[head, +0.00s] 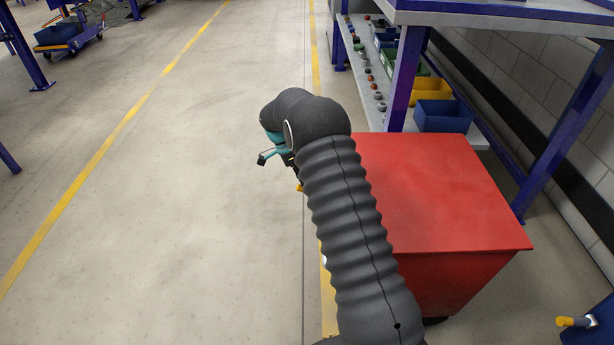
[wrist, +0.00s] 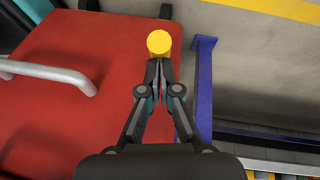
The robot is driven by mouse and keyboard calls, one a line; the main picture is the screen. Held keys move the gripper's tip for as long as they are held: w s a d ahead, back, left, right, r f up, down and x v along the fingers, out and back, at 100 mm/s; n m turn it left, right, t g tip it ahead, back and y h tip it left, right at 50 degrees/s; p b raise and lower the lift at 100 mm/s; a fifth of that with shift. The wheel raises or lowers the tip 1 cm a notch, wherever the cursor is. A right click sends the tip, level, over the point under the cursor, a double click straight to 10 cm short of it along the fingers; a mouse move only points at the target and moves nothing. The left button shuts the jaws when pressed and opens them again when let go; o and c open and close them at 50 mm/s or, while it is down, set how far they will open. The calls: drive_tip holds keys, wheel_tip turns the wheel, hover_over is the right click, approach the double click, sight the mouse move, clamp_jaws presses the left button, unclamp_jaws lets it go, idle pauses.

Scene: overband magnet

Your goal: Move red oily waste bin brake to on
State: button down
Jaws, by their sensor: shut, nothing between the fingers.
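The red oily waste bin (head: 440,200) stands at the right of the head view, partly hidden behind my arm. Its red side fills the left of the wrist view (wrist: 60,100), with a grey bar handle (wrist: 50,72) on it. A round yellow knob (wrist: 159,42), seemingly the brake lever's end, shows just beyond my fingertips. A small bit of yellow (head: 299,187) also shows beside the arm in the head view. My gripper (wrist: 160,78) is shut and empty, its tips at or very near the knob. I cannot tell whether they touch.
A blue-framed bench (head: 405,75) with a shelf of small parts and blue and yellow boxes (head: 442,115) stands behind the bin. A blue post (wrist: 204,85) is close to the right of the gripper. The floor (head: 190,200) left of the bin is clear.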

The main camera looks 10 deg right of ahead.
drive_tip(key=shift+w+a+f+h+b, duration=0.15)
drive_tip(key=shift+a+f+h+b, duration=0.25)
drive_tip(key=shift+a+f+b, duration=0.4)
drive_tip(key=shift+d+f, duration=0.1)
drive_tip(key=shift+f, duration=0.05)
drive_tip(key=d+p+v, duration=0.1)
drive_tip(key=p+v, duration=0.1)
drive_tip(key=v, duration=1.1)
drive_tip(key=shift+w+d+r+p, duration=0.2)
drive_tip(key=shift+r+p, duration=0.2)
drive_tip(key=shift+r, duration=0.05)
